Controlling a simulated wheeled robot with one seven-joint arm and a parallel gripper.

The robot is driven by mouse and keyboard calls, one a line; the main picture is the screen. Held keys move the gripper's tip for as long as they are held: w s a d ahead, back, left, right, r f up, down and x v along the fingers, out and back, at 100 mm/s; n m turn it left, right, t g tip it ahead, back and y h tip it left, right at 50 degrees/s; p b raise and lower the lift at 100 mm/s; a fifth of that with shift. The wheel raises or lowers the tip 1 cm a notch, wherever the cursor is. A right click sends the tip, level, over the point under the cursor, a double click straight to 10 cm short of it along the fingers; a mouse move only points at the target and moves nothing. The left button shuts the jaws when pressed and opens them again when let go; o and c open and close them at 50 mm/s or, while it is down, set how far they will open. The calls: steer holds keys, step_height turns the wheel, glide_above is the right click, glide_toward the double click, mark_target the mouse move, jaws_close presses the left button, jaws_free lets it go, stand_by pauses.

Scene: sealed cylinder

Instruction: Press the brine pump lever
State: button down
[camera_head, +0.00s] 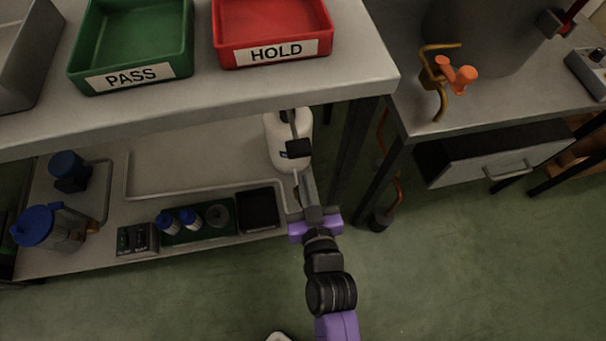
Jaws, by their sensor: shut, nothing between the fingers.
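My gripper (307,188) is at the end of my purple and black arm, at the right end of the lower shelf under the bench. Its fingers are shut and empty, and point away from me. Just beyond them is a white jug (277,150) with a dark label, partly hidden. A dark block (298,149) on a thin grey bar stands in front of the jug, in line with the fingers. It may be the pump lever, but I cannot tell for sure. I cannot tell whether the fingers touch it.
A green PASS tray (139,77) and red HOLD tray (276,52) sit on the bench above. Blue-lidded vessels (48,226), small bottles (189,217) and a black box (258,209) fill the shelf front. Dark bench legs (357,140) stand right of the jug. The green floor (450,270) is clear.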

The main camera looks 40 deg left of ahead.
steer(key=f+v, duration=0.1)
steer(key=v, duration=0.6)
steer(key=shift+d+f, duration=0.2)
steer(key=shift+f, duration=0.15)
steer(key=shift+s, duration=0.1)
stand_by(0.4)
steer(key=s+d+r+m+t+h, duration=0.1)
steer(key=s+d+r+m+t, duration=0.1)
steer(key=d+r, duration=0.45)
steer(key=s+d+r+m+t+h, duration=0.1)
steer(key=d+r+m+t, duration=0.15)
steer(key=d, duration=0.75)
steer(key=s+d+r+m+h, duration=0.3)
steer(key=s+d+h, duration=0.2)
steer(key=s+d, duration=0.25)
steer(key=s+d+r+m+h, duration=0.25)
steer(key=s+d+h, duration=0.3)
steer(key=d, duration=0.35)
step_height(320, 180, up, 29)
steer(key=p, duration=2.9)
steer(key=shift+d+r+y, duration=0.2)
steer(key=shift+y, duration=0.25)
